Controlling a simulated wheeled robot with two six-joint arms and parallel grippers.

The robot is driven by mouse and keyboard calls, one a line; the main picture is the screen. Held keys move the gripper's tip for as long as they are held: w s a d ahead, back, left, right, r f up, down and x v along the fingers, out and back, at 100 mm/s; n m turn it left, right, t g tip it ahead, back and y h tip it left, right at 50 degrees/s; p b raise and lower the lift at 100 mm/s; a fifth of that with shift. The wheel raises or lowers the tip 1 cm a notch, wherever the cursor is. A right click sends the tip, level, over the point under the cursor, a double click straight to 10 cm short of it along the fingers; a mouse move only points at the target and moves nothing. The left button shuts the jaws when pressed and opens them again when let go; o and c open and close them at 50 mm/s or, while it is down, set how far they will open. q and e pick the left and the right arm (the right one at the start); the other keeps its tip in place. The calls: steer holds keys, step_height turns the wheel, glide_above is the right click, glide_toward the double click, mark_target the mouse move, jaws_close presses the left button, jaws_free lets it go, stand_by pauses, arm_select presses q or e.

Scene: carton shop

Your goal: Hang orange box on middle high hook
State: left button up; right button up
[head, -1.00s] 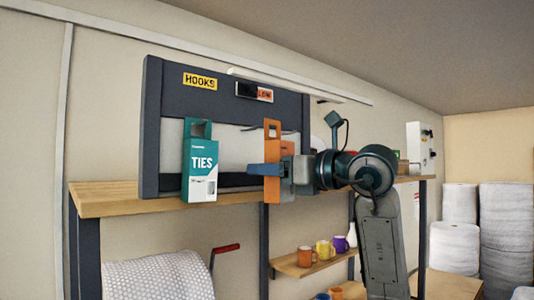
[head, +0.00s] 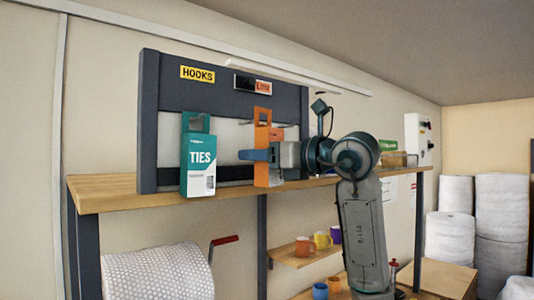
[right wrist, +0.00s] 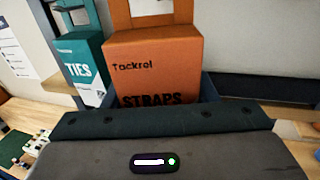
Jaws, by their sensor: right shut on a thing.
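The orange box (head: 262,178) is upright in my right gripper (head: 264,155), in front of the dark hook panel (head: 222,98). Its hang tab with a cut-out rises above the gripper. In the right wrist view the orange box (right wrist: 155,70) reads "Tackrol STRAPS". A thin hook rod (head: 285,124) shows just right of the tab. I cannot tell whether the tab touches or is around a hook; the box hides that spot. My left gripper is not in view.
A teal "TIES" box (head: 198,165) hangs at the panel's left, close beside the orange box. A wooden shelf (head: 105,192) runs below the panel. Mugs (head: 304,246) stand on a lower shelf, and a bubble-wrap roll (head: 158,276) is below left.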

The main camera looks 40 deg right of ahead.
mark_target(236, 155)
steer(key=w+p, duration=0.1)
steer(key=w, duration=0.2)
steer(key=shift+w+a, duration=0.1)
steer(key=shift+w, duration=0.2)
steer(key=shift+f, duration=0.15)
stand_by(1.0)
steer(key=o, duration=1.1)
steer(key=shift+s+a, duration=0.1)
steer(key=shift+a, duration=0.15)
steer(key=shift+d, duration=0.1)
steer(key=shift+d, duration=0.1)
